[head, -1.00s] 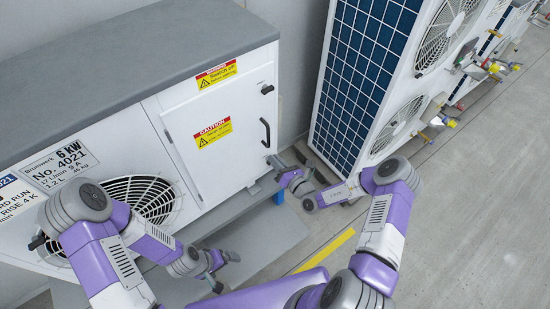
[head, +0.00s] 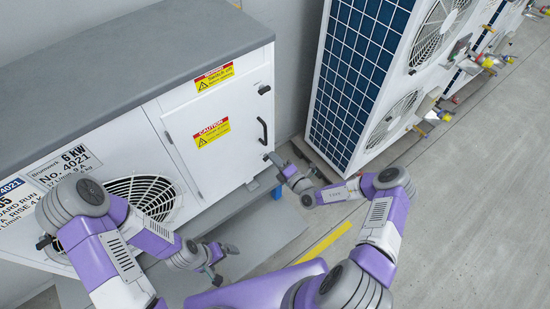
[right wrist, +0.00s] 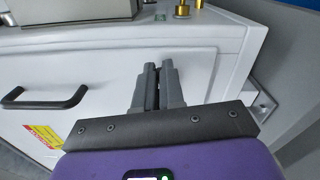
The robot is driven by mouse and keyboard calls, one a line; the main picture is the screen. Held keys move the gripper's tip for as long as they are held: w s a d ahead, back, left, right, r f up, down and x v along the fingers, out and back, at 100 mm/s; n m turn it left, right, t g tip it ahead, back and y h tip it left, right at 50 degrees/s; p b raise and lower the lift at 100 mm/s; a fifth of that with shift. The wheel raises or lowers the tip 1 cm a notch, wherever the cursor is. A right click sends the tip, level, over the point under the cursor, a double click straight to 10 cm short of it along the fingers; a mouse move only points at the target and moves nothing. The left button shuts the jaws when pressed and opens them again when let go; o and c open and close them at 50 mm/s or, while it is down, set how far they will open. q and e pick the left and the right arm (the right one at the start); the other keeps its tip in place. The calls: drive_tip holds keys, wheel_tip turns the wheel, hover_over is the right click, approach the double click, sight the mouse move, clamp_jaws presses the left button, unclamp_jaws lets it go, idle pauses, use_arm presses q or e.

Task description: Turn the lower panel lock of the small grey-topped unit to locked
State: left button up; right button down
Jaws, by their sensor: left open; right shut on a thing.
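The small grey-topped unit (head: 130,65) stands at left, with a white access panel (head: 215,150) on its front. The panel has a black handle (head: 263,131) and a dark upper lock (head: 264,89). My right gripper (head: 270,158) is at the panel's lower right corner, below the handle. In the right wrist view my right gripper (right wrist: 158,70) is shut at the panel surface, near its edge. The lower lock is hidden between the fingers, so its turn position cannot be seen. My left gripper (head: 227,268) is open and empty, low in front of the unit.
A tall white unit (head: 335,150) with dark blue fins and round fans stands at right, close to my right forearm. A fan grille (head: 142,197) is left of the panel. A grey plinth (head: 270,222) lies below. The floor (head: 470,220) at right is clear.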

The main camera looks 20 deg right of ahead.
drive_tip(key=shift+f+m, duration=0.15)
drive_tip(key=shift+m, duration=0.45)
drive_tip(key=c, duration=1.2)
unclamp_jaws()
drive_tip(key=shift+c, duration=0.2)
drive_tip(key=v, duration=0.7)
drive_tip(key=shift+s+p, duration=0.25)
drive_tip(key=shift+p, duration=0.15)
